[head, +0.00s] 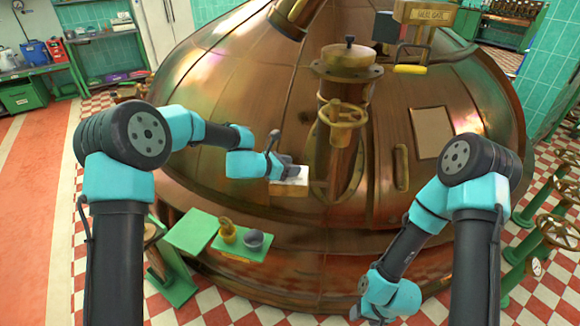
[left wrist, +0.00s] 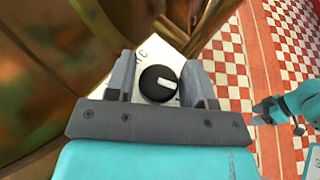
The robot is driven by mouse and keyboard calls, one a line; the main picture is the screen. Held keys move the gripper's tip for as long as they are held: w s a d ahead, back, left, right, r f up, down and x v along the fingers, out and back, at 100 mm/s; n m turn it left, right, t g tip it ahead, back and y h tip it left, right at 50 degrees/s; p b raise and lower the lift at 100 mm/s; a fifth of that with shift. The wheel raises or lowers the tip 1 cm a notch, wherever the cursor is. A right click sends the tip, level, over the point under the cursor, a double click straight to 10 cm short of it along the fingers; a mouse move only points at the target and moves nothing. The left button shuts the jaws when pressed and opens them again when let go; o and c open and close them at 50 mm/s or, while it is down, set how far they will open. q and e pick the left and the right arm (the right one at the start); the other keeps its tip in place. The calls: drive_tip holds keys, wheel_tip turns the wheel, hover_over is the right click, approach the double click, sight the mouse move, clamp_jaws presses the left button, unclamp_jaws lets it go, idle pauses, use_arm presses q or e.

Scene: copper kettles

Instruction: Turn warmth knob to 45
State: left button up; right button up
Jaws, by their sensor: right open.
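The knob (left wrist: 158,84) is black and round with a white pointer bar, and it shows in the left wrist view on a white panel (left wrist: 152,52) with partly covered lettering. The pointer aims right and slightly down in that view. My left gripper (left wrist: 160,76) is open, with one finger on each side of the knob and a gap to both. In the head view my left gripper (head: 287,167) is at the panel box (head: 289,188) on the kettle's front and hides the knob. My right gripper (head: 368,313) is open and empty, low at the bottom edge.
The large copper kettle (head: 240,90) fills the middle, with a brass handwheel (head: 343,113) and a yellow handle (head: 411,69) above the panel. A green shelf (head: 225,250) at the lower left holds a brass-coloured item (head: 227,231) and a grey bowl (head: 253,239). Valve wheels (head: 556,232) stand at right.

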use_arm(q)
drive_tip(key=c, duration=0.6)
drive_tip(key=shift+m+g, duration=0.5)
drive_tip(key=shift+g, duration=0.1)
drive_tip(key=m+g+h, duration=0.1)
drive_tip(key=m+g, duration=0.1)
drive_tip(key=g, duration=0.1)
drive_tip(key=shift+m, duration=0.4)
drive_tip(key=m+g, duration=0.3)
drive_tip(key=g, duration=0.1)
drive_tip(key=shift+m+h, duration=0.3)
drive_tip(key=m+g+y, duration=0.1)
drive_tip(key=m+g, duration=0.2)
drive_tip(key=g, duration=0.1)
drive_tip(key=shift+f+m, duration=0.1)
drive_tip(key=shift+m, duration=0.2)
drive_tip(key=shift+m+g+y, duration=1.1)
drive_tip(key=shift+m+g, duration=0.6)
drive_tip(key=shift+g, duration=0.2)
